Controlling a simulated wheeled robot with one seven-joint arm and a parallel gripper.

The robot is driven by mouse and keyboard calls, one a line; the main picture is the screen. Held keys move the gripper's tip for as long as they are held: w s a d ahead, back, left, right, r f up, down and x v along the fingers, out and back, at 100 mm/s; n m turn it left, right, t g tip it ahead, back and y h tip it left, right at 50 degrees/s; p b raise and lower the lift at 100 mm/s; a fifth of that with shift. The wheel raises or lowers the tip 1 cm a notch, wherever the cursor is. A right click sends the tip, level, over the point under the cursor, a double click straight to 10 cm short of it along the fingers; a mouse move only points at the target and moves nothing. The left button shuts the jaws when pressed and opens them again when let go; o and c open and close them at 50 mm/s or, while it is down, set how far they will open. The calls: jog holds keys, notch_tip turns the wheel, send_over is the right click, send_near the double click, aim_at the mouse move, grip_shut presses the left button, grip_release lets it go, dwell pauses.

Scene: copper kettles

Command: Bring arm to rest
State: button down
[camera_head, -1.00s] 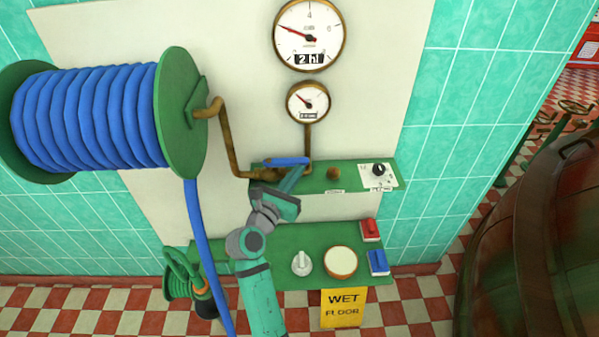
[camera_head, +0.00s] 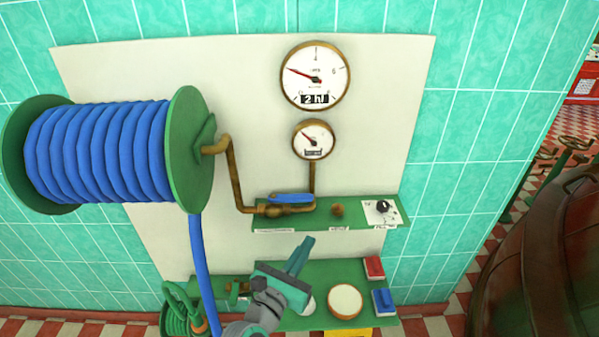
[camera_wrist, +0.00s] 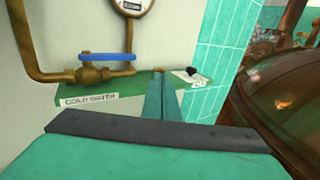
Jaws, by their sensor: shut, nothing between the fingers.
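In the wrist view the shut fingers (camera_wrist: 162,98) point forward, toward the shelf's right part. The brass valve with a blue lever (camera_head: 290,198) sits on the upper shelf; the blue lever also shows in the wrist view (camera_wrist: 107,57). My gripper is apart from the valve. The lower green shelf (camera_head: 335,271) is partly hidden behind my gripper and wrist.
A green reel with blue hose (camera_head: 100,150) sticks out at left, and its hose hangs down left of my arm. Two gauges (camera_head: 315,75) are on the white wall panel. A white disc (camera_head: 345,302) and red and blue switches (camera_head: 374,268) are right of my gripper. A large copper vessel (camera_head: 540,255) stands at right.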

jog(key=s+a+f+m+y, duration=0.3)
jog(key=s+f+m+y, duration=0.15)
jog(key=s+f, duration=0.4)
jog(key=s+a+f+m+y, duration=0.3)
jog(key=s+f+m, duration=0.3)
jog(key=s+f, duration=0.25)
jog(key=s+d+r+m+y, duration=0.1)
jog(key=s+d+m, duration=0.1)
jog(key=s+m, duration=1.7)
jog(key=v, duration=0.2)
jog(key=shift+s+d, duration=0.25)
jog(key=shift+s, duration=0.05)
jog(key=shift+d+m+y, duration=0.15)
jog(key=shift+m+y, duration=0.1)
